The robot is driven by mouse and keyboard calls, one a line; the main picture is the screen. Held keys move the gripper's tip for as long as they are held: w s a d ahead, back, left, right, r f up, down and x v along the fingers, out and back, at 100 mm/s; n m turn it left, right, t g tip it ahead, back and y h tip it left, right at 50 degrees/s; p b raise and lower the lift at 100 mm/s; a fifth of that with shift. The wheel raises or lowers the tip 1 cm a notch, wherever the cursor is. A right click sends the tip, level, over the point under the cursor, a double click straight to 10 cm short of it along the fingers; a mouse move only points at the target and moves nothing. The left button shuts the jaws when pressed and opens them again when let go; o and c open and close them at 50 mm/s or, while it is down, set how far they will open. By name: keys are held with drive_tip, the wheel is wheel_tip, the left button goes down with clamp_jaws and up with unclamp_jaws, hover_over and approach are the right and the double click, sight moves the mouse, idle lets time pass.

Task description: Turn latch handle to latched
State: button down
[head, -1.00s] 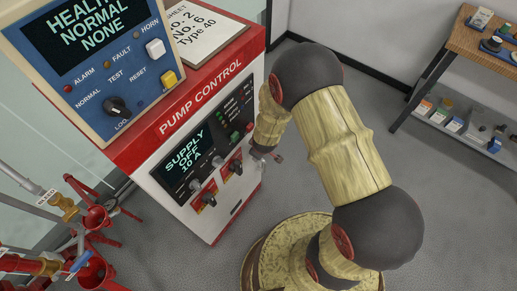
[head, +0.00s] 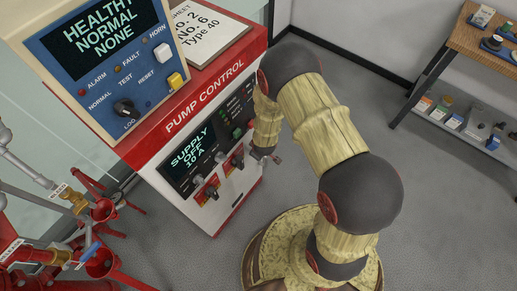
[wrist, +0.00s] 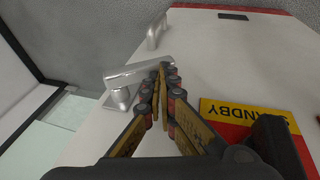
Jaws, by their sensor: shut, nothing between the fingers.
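The latch handle (wrist: 138,74) is a silver lever on a round post, on the white cabinet front in the wrist view. It lies nearly crosswise, its free end at the fingertips. My gripper (wrist: 163,68) is shut with its fingers together and empty. Its tips are right beside the lever's right end; I cannot tell whether they touch it. In the head view my gripper (head: 272,158) is small and partly hidden by my wrist at the right edge of the pump control cabinet (head: 207,103). The latch handle cannot be made out there.
A silver bracket (wrist: 156,31) stands on the panel beyond the lever. A STANDBY label (wrist: 244,118) and a dark switch handle (wrist: 278,142) are at right. Red valves and pipes (head: 100,262) stand at left. A wooden shelf (head: 480,45) is at far right, with open floor between.

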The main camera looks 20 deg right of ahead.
drive_tip(key=shift+f+p, duration=0.3)
drive_tip(key=shift+f, duration=0.25)
drive_tip(key=shift+f+t+h+p, duration=0.35)
drive_tip(key=shift+t+h, duration=0.15)
drive_tip(key=shift+h, duration=0.1)
drive_tip(key=shift+w+d+f, duration=0.15)
drive_tip(key=shift+f, duration=0.25)
drive_tip(key=shift+f+n+t+h, duration=0.3)
drive_tip(key=shift+f+t+h, duration=0.1)
drive_tip(key=shift+h, duration=0.2)
drive_tip(key=shift+w+d+f, duration=0.3)
drive_tip(key=shift+d+f, duration=0.15)
drive_tip(key=shift+f, duration=0.15)
drive_tip(key=shift+f, duration=0.1)
idle(0.4)
